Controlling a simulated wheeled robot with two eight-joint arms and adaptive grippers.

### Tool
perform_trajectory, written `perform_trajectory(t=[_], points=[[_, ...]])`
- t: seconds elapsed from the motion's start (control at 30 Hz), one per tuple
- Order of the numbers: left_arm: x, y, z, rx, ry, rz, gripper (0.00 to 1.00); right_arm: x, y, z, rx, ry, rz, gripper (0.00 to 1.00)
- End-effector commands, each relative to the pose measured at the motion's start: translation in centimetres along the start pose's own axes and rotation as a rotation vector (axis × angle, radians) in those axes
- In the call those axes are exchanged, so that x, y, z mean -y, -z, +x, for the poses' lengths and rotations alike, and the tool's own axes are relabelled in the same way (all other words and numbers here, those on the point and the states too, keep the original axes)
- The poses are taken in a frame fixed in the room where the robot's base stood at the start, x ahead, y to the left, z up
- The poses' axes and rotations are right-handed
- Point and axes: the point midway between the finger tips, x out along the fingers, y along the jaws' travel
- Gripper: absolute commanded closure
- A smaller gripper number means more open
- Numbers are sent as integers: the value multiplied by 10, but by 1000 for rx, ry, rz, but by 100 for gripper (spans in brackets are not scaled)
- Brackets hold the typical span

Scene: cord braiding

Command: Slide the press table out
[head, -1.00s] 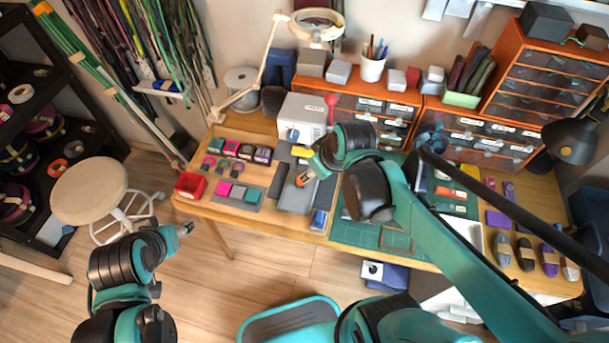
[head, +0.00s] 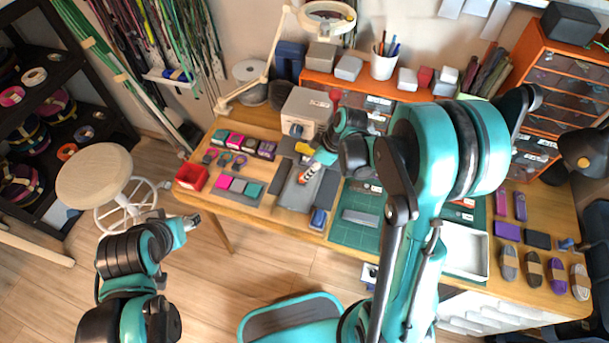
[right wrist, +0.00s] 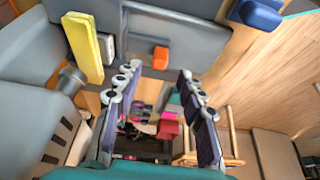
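The press (head: 306,108) is a pale box-shaped machine at the back of the desk. Grey flat parts lie in front of it, and the grey plate (head: 294,194) among them looks like its table. A small orange block (right wrist: 160,57) sits on a grey surface in the right wrist view. My right gripper (head: 312,168) is over these parts in the head view, its fingertips partly hidden by the wrist. In the right wrist view its two fingers (right wrist: 160,95) are spread, with nothing seen held between them. My left gripper (head: 193,220) hangs off the desk's front left, away from the press.
A yellow bar (right wrist: 82,47) stands beside the grey parts. A red bin (head: 191,177) and coloured blocks (head: 238,186) lie left. A green mat (head: 350,228) and white tray (head: 466,250) lie right. A stool (head: 94,178) stands on the floor at left.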

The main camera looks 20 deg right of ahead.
Motion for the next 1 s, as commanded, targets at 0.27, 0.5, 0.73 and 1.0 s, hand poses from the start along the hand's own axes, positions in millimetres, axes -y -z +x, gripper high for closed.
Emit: perform_trajectory(t=[0.27, 0.5, 0.73, 1.0], points=[[0, -11, 16, 0, 0, 0, 47, 0, -1, 45, 1, -1, 0, 60], [0, -12, 17, 0, 0, 0, 47, 0, 0, 53, 1, -1, 2, 60], [0, -12, 17, 0, 0, 0, 47, 0, 0, 52, 1, -1, 2, 79], [0, -12, 17, 0, 0, 0, 47, 0, 0, 52, 1, -1, 2, 100]])
